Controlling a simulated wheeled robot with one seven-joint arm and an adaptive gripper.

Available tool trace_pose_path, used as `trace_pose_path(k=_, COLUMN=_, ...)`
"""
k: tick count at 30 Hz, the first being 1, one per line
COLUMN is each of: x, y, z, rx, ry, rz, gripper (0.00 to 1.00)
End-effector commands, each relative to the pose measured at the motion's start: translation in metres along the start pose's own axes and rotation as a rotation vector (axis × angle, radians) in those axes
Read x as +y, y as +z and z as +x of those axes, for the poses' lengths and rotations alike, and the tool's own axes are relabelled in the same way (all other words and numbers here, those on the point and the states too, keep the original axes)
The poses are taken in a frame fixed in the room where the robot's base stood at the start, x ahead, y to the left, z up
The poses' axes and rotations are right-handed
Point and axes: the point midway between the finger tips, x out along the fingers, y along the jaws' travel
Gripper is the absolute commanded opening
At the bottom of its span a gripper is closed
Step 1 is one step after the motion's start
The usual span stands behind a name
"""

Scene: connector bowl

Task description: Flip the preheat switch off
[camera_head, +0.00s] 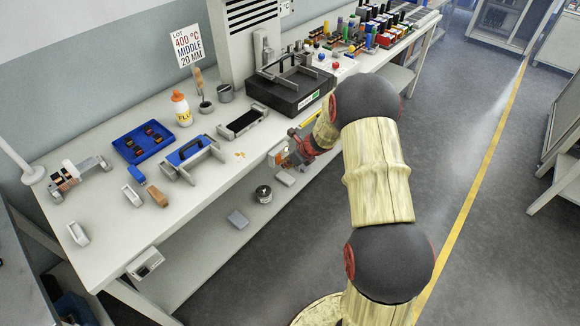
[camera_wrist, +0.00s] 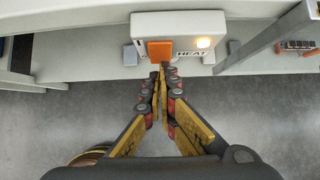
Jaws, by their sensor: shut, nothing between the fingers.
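The preheat switch is an orange rocker (camera_wrist: 160,51) on a white box (camera_wrist: 225,25) fixed at the bench's front edge. A lamp (camera_wrist: 203,43) on the box glows warm, beside lettering that reads "HEAT", partly covered. My gripper (camera_wrist: 161,68) is shut and empty, its fingertips just below the orange rocker; I cannot tell whether they touch it. In the head view the white box (camera_head: 279,154) shows at the bench front, with my gripper (camera_head: 291,151) close against it and partly hiding it.
A black heater unit (camera_head: 290,92) stands on the bench (camera_head: 110,245) above. A blue tray (camera_head: 142,141), a glue bottle (camera_head: 181,109) and a grey holder (camera_head: 243,121) are farther left. A lower shelf (camera_head: 205,245) holds small items. The floor in front is clear.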

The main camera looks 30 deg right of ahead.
Motion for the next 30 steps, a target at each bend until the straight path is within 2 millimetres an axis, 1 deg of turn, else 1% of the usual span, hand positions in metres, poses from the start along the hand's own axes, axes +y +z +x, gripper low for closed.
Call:
trace_pose_path(k=8, x=0.0, y=0.0, z=0.0, rx=0.0, ry=0.0, rz=0.0, gripper=0.0)
trace_pose_path(k=13, x=0.0, y=0.003, z=0.009, rx=0.001, ry=0.001, rz=0.001, gripper=0.0)
trace_pose_path(k=18, x=0.0, y=0.003, z=0.009, rx=0.0, ry=0.0, rz=0.001, gripper=0.0)
trace_pose_path(k=23, x=0.0, y=0.004, z=0.007, rx=0.0, ry=0.0, rz=0.0, gripper=0.0)
trace_pose_path(k=30, x=0.0, y=0.011, z=-0.003, rx=-0.001, ry=0.0, rz=0.0, gripper=0.0)
